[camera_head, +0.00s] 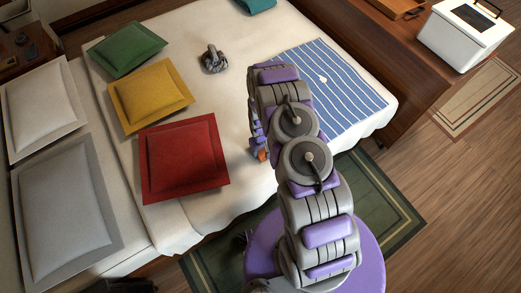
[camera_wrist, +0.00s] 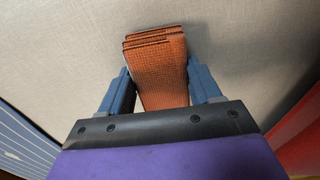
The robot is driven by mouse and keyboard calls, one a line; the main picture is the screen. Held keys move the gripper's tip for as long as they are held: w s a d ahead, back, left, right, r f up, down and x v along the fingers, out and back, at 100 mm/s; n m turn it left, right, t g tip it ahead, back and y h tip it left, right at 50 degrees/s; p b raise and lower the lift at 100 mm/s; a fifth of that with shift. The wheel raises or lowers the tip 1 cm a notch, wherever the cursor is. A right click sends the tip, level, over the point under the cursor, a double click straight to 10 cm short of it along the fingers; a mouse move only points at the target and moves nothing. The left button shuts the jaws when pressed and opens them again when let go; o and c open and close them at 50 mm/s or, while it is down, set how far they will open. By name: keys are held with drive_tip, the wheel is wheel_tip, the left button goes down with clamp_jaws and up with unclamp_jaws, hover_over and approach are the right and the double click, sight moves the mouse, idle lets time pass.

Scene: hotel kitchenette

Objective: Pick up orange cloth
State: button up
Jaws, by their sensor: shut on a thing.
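The orange cloth (camera_wrist: 160,70) is folded in layers and shows large in the wrist view, against the pale bed cover. My gripper (camera_wrist: 160,85) is shut on it, with one blue finger at each side of the cloth. In the head view only a small orange patch of the cloth (camera_head: 262,155) shows beside my gripper (camera_head: 259,145). It is at the near edge of the bed, right of the red pillow. My arm hides part of this area. I cannot tell whether the cloth touches the bed.
The bed (camera_head: 225,105) holds a red pillow (camera_head: 183,157), a yellow pillow (camera_head: 150,95), a green pillow (camera_head: 128,48), a small grey object (camera_head: 214,60) and a blue striped towel (camera_head: 335,85). A white cooler (camera_head: 462,35) stands at the top right. Wooden floor (camera_head: 470,180) is open at the right.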

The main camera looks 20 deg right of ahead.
sight(261, 151)
drive_tip(key=shift+r, duration=0.4)
drive_tip(key=r, duration=0.1)
drive_tip(key=r+p, duration=0.1)
drive_tip(key=r, duration=0.1)
drive_tip(key=shift+s+a+r, duration=0.1)
drive_tip(key=shift+s, duration=0.2)
drive_tip(key=s+a+r+p, duration=0.1)
drive_tip(key=s+a+p, duration=0.1)
drive_tip(key=s, duration=1.3)
drive_tip(key=shift+a+p, duration=0.3)
drive_tip(key=shift+a, duration=0.55)
